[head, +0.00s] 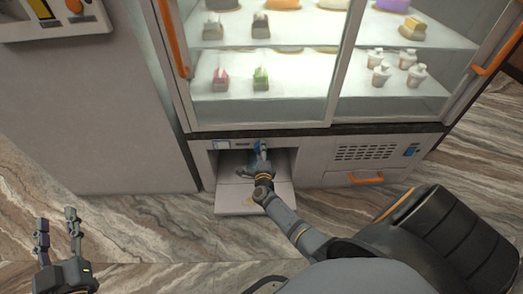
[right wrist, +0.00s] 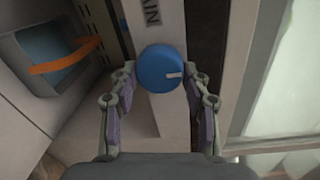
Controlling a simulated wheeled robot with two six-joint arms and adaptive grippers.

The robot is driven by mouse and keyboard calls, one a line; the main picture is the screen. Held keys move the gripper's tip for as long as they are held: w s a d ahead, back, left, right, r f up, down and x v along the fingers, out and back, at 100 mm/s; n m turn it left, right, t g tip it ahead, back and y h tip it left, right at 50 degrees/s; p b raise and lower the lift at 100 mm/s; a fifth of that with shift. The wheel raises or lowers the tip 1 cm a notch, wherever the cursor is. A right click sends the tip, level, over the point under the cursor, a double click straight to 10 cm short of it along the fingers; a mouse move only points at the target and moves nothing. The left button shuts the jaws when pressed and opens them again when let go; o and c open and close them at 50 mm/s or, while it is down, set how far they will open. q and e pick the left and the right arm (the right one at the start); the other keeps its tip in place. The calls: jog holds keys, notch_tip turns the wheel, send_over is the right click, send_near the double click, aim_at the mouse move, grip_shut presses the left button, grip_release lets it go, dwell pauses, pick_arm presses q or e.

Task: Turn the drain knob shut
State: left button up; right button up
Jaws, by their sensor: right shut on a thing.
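The blue round drain knob (right wrist: 160,68) sits between the fingers of my right gripper (right wrist: 160,88) in the right wrist view. The fingers close on its two sides. A short white mark on its face points to the right in that view. In the head view my right gripper (head: 262,156) reaches into the open recess (head: 230,163) under the display case, where a little blue shows by the fingers. My left gripper (head: 57,217) is open and empty at the lower left, above the floor.
A lowered white flap (head: 230,205) lies below the recess, under my right arm. A vent grille (head: 365,153), blue switch (head: 411,151) and orange handle (head: 366,179) are to its right. The glass case (head: 260,110) holds sweets above. The marbled floor at left is clear.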

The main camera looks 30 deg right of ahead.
pick_arm(q)
jog(key=shift+f, duration=0.35)
pick_arm(e)
jog(key=o, duration=1.2)
jog(key=shift+c, duration=0.2)
jog(key=v, duration=1.2)
